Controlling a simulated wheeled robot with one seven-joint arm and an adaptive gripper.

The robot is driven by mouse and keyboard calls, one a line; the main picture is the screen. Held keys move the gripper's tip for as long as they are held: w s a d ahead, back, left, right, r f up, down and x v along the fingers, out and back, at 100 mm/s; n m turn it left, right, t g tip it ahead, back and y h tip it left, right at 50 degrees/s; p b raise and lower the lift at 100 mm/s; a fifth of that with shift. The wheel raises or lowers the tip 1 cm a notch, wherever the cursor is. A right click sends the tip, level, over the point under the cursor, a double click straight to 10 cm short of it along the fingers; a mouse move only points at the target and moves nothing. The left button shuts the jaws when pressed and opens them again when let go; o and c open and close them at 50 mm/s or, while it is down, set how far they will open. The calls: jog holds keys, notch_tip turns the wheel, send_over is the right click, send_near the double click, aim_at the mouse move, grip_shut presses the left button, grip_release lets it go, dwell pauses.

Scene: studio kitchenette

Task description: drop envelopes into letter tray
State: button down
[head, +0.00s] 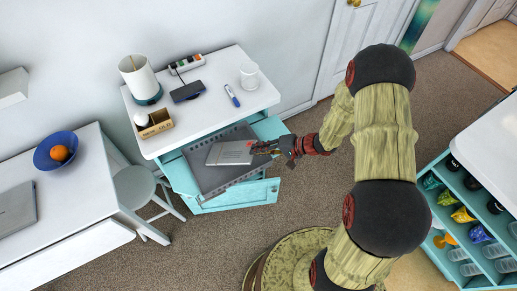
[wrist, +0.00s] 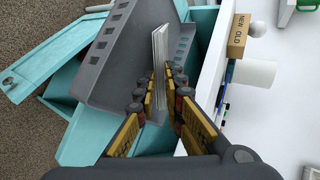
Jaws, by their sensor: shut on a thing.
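My gripper (head: 268,148) is shut on a pale grey stack of envelopes (head: 229,153) over the letter tray. In the wrist view the envelopes (wrist: 159,65) show edge-on between the two fingers (wrist: 161,95). The dark grey letter tray (head: 203,179), with a slotted rim, is at the open front of the teal cabinet. It also shows in the wrist view (wrist: 110,62), beyond the fingers. The envelopes hide part of the tray floor, and I cannot tell whether they touch it.
The teal cabinet (head: 235,199) has an open door and a white top. On the top stand a lamp (head: 139,78), a power strip (head: 187,64), a white cup (head: 249,75), a blue marker (head: 232,95) and a small box (head: 154,123). A stool (head: 140,187) stands left.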

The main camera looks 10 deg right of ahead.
jog(key=c, duration=1.8)
grip_release()
jog(key=v, duration=1.2)
jog(key=shift+f, duration=0.1)
